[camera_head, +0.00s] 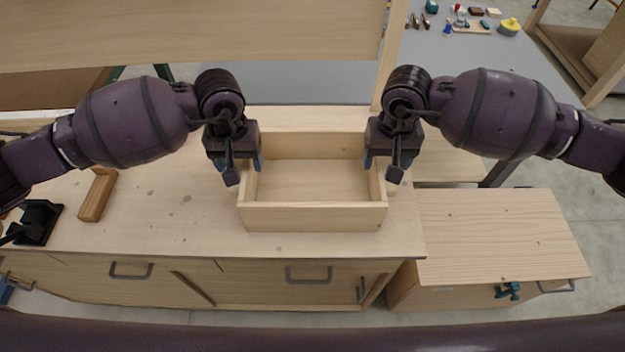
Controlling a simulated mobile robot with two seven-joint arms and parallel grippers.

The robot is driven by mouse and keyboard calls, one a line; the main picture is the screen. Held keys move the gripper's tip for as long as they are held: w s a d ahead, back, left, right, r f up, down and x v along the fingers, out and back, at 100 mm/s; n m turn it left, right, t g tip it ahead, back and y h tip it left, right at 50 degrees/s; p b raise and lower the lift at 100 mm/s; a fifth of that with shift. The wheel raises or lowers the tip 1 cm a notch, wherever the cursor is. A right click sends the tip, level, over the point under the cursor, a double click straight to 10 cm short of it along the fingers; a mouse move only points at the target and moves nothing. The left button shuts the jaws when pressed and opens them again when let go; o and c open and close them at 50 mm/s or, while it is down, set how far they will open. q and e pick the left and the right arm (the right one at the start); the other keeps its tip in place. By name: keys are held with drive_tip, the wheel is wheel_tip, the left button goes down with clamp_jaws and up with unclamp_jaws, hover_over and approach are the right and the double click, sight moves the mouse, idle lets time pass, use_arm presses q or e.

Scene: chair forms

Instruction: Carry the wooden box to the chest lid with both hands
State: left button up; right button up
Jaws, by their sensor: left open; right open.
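The wooden box (312,217) is a pale, open-topped, empty box on the wooden workbench, near its right end. My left gripper (243,165) is open at the box's left wall, and my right gripper (382,163) is open at its right wall. The fingers point down around the tops of the side walls; I cannot tell whether they touch the wood. The chest lid (505,235) is a flat pale wooden top at the right, lower than the bench, and its surface is bare.
The workbench top (170,215) is clear left of the box except for a wooden block (97,196) and a black tool (35,222). A grey table (470,60) behind holds several small items. A teal clamp (508,291) sits at the chest's front edge.

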use_arm(q)
drive_tip(key=shift+f, duration=1.15)
use_arm(e)
drive_tip(key=shift+f, duration=1.15)
use_arm(q)
clamp_jaws()
use_arm(e)
clamp_jaws()
use_arm(q)
drive_tip(key=shift+r, duration=0.1)
